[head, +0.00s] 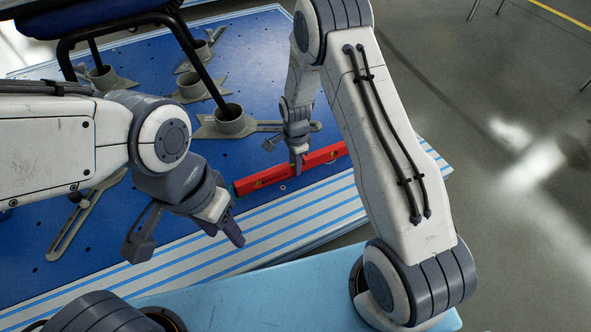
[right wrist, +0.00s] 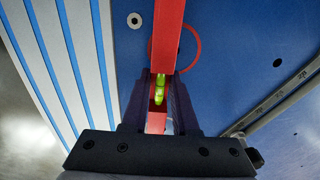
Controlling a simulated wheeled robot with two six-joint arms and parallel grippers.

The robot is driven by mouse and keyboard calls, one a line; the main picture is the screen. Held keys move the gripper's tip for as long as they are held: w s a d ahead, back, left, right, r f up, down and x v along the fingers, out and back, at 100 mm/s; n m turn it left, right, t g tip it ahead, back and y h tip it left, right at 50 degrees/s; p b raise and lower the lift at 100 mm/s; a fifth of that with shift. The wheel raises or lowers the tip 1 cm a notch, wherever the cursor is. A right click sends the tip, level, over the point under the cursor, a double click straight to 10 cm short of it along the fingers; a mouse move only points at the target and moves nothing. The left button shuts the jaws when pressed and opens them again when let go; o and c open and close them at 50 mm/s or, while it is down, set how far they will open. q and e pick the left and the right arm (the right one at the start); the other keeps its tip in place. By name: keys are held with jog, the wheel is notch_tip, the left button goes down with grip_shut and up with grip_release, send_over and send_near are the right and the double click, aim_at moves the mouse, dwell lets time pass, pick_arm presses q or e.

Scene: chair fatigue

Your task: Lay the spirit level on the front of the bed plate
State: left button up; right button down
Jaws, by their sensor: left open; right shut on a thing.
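The red spirit level (head: 268,175) is at the front of the blue bed plate (head: 262,62), close to the striped front edge. It runs roughly along that edge, with its right part behind my right arm. My right gripper (head: 297,168) is shut on it near the middle. In the right wrist view the level (right wrist: 167,40) passes between the fingers of my right gripper (right wrist: 161,100), with a green vial showing between them. I cannot tell whether the level touches the plate. My left gripper (head: 232,232) is open and empty, left of and nearer than the level's left end.
A chair (head: 72,40) stands on the plate at the back left, its legs in grey cup clamps (head: 228,121). A slotted clamp bar (head: 85,215) lies at the left. In the right wrist view a red ring mark (right wrist: 197,48) shows on the plate beneath the level.

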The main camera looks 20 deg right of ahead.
jog(key=shift+f, duration=0.15)
jog(key=c, duration=0.7)
grip_release()
jog(key=shift+f, duration=0.1)
jog(key=shift+r, duration=0.3)
notch_tip(320, 180, up, 11)
jog(key=p, duration=0.8)
jog(key=shift+r+p, duration=0.15)
jog(key=shift+p, duration=0.25)
jog(key=s+a+r+n, duration=0.5)
jog(key=s+r+n, duration=0.25)
jog(key=r, duration=0.25)
jog(key=s+a+r+n, duration=0.6)
jog(key=s+r+n, duration=0.1)
jog(key=s+r, duration=0.25)
jog(key=s+r+n, duration=0.1)
jog(key=s+n, duration=0.2)
jog(key=s, duration=0.1)
jog(key=s+r+n, duration=0.1)
jog(key=s+n, duration=0.1)
jog(key=s, duration=0.2)
jog(key=s+d+r+n+y, duration=0.1)
jog(key=s+r+n, duration=0.1)
jog(key=s+n, duration=0.1)
jog(key=shift+s+d+n, duration=0.1)
jog(key=shift+s+n, duration=0.25)
jog(key=shift+s, duration=0.1)
